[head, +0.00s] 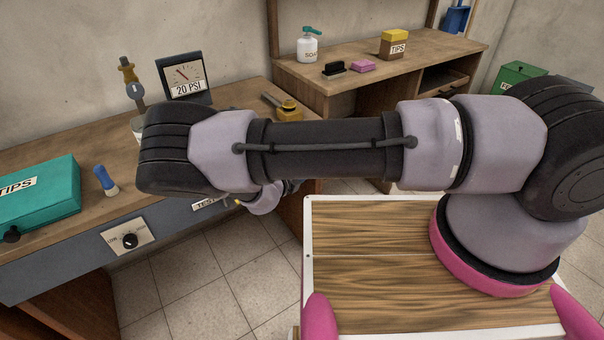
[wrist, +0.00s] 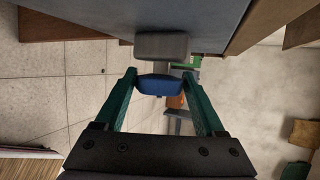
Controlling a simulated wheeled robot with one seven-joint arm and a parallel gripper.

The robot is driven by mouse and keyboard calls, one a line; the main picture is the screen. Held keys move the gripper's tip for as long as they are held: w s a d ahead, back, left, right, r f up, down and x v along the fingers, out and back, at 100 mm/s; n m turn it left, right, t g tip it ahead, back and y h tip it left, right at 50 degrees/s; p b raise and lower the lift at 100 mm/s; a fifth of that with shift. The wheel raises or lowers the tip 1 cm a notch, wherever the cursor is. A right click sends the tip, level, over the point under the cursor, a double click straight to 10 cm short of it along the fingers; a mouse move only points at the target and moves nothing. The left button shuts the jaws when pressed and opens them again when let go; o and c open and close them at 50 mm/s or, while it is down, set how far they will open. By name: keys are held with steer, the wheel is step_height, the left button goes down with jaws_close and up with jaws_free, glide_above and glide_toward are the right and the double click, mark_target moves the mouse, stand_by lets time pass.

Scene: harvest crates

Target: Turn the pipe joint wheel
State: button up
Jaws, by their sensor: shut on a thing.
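In the wrist view my gripper (wrist: 159,76) has its two green fingers on either side of a blue part (wrist: 160,86), shut on it. The blue part looks like the pipe joint wheel seen edge-on. A grey block (wrist: 162,46) sits right behind it, close to the bench's blue-grey front (wrist: 190,16). In the head view my arm hides the wheel and most of the gripper. I cannot tell how far the wheel is turned.
On the bench (head: 60,215) stand a teal TIPS box (head: 45,195), a blue-handled tool (head: 105,181) and a 20 PSI gauge (head: 185,76). A dial plate (head: 128,235) and a TEST label (head: 205,203) are on its front. Tiled floor (head: 205,275) is clear.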

steer(key=shift+s+f+n+t+h, duration=0.1)
steer(key=shift+f+n+t+h, duration=0.15)
steer(key=shift+t+h, duration=0.45)
steer(key=o, duration=1.3)
steer(key=shift+r, duration=0.1)
steer(key=shift+o, duration=0.2)
steer(key=v, duration=1)
steer(key=shift+s+a, duration=0.2)
steer(key=shift+s, duration=0.1)
